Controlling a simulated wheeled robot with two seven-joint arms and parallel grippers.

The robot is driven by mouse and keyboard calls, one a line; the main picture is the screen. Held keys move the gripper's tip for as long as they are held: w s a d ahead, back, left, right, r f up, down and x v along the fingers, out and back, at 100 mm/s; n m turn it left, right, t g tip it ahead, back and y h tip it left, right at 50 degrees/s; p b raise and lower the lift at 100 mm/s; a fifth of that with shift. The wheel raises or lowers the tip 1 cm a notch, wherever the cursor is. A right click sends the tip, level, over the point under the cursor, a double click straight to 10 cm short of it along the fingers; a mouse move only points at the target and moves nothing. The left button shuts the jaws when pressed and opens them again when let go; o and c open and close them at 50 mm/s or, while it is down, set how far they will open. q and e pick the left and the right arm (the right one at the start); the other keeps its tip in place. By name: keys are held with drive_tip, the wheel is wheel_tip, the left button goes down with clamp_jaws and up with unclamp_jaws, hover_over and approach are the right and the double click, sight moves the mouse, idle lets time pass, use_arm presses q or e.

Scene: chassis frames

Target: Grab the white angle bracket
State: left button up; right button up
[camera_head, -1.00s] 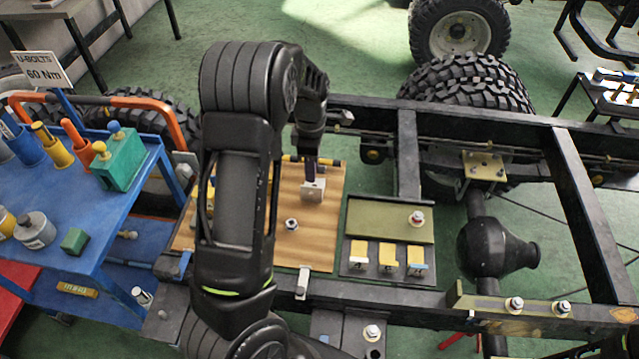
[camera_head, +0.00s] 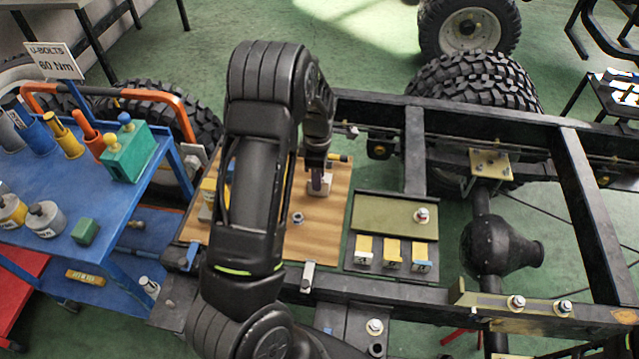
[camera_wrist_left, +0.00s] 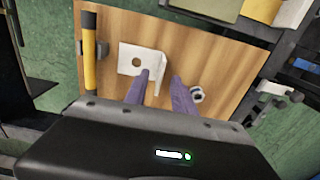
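The white angle bracket (camera_head: 325,188) is on the wooden board (camera_head: 325,232). In the left wrist view, the bracket (camera_wrist_left: 128,58) shows a flat plate with a round hole and an upright flange. My left gripper (camera_head: 318,185) is low over the bracket. In the left wrist view its two purple fingers (camera_wrist_left: 160,76) are apart, with the upright flange between their tips. I see a gap between the flange and the right finger; contact with the left finger is unclear. My right gripper is not in view.
A hex nut (camera_head: 297,218) sits on the board near the bracket. A yellow-and-black tool (camera_wrist_left: 90,55) lies along the board's edge. A dark tray (camera_head: 391,220) with yellow blocks is to the right. A blue cart (camera_head: 50,190) stands left, and the black chassis frame surrounds the board.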

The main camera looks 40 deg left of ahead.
use_arm(q)
drive_tip(key=shift+f, duration=1.35)
drive_tip(key=shift+c, duration=0.2)
clamp_jaws()
drive_tip(key=shift+r, duration=0.1)
idle(0.4)
